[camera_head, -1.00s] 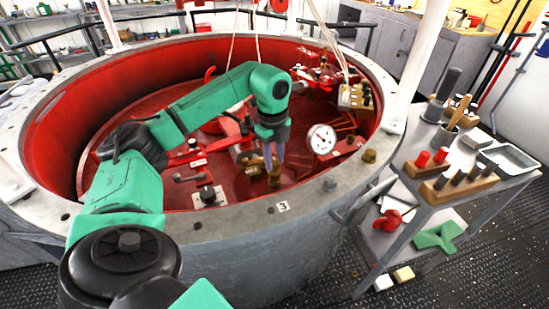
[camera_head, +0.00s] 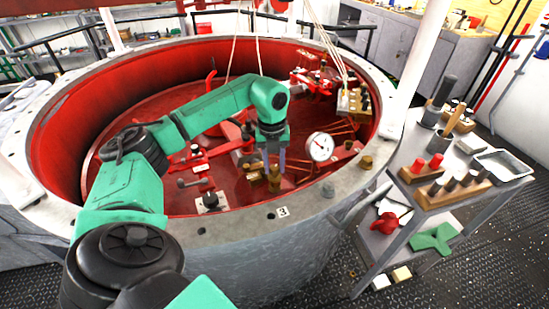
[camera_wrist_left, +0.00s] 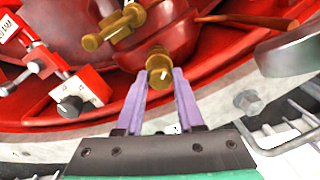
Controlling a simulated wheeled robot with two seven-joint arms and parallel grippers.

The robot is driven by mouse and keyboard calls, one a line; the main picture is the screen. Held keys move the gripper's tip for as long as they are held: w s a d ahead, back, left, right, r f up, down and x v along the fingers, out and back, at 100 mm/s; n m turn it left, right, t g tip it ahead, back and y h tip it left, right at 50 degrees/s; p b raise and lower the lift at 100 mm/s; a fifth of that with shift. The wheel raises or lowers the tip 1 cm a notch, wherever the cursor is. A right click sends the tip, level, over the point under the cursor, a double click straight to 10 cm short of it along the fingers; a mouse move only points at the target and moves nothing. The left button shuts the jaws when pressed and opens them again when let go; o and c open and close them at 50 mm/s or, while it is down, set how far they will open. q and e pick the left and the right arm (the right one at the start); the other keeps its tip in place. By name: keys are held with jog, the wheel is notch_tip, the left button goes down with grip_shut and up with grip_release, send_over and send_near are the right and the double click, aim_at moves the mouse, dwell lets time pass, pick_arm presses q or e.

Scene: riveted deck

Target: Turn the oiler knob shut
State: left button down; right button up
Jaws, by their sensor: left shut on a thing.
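The brass oiler knob (camera_wrist_left: 162,72) sits between the two purple fingers of my left gripper (camera_wrist_left: 161,84) in the left wrist view, and the gripper is shut on it. In the head view my left gripper (camera_head: 274,164) points down inside the red well near its front rim. The brass knob (camera_head: 274,180) shows just below the fingers. A second brass fitting (camera_wrist_left: 118,26) stands behind the knob in the left wrist view. My right gripper is in neither view.
A round grey rim (camera_head: 230,219) surrounds the red well. A white dial gauge (camera_head: 320,146) is close to the right of my gripper. A brass fitting (camera_head: 365,163) stands on the rim. A tool cart (camera_head: 405,172) stands at the right.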

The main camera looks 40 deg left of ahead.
pick_arm(q)
jog(key=m+p, duration=0.1)
jog(key=m, duration=0.2)
jog(key=shift+r+m, duration=0.1)
jog(key=shift+m, duration=0.2)
jog(key=m, duration=0.4)
jog(key=shift+p, duration=0.35)
jog(key=shift+m, duration=0.3)
jog(key=c, duration=0.5)
grip_release()
